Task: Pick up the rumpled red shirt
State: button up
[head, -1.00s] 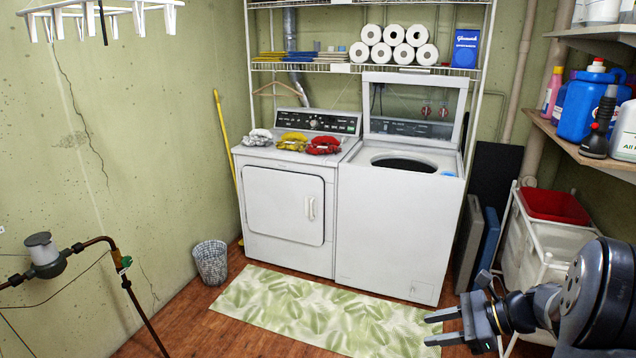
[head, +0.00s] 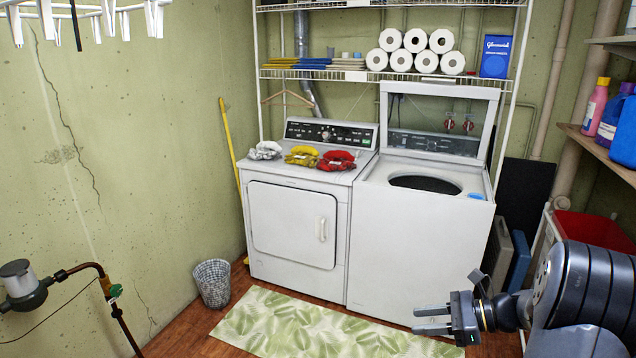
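The rumpled red shirt (head: 337,160) lies on top of the closed dryer (head: 296,220), toward its right side. A rumpled yellow cloth (head: 302,156) lies just left of it, and a rumpled white cloth (head: 265,150) lies farther left. My gripper (head: 416,320) is at the lower right, in front of the washer and well below and away from the shirt. Its two fingers point left, are apart and hold nothing.
The washer (head: 416,250) stands right of the dryer with its lid (head: 438,122) up. A wire basket (head: 212,283) and a leaf-patterned rug (head: 290,328) are on the floor. A shelf with bottles (head: 598,150) juts out at right. A pipe with a valve (head: 22,280) stands at lower left.

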aim_at(331, 161)
jog(key=i, duration=2)
jog(key=i+j, duration=0.1)
jog(key=i, duration=1.95)
jog(key=l+z, duration=0.05)
jog(key=l, duration=0.05)
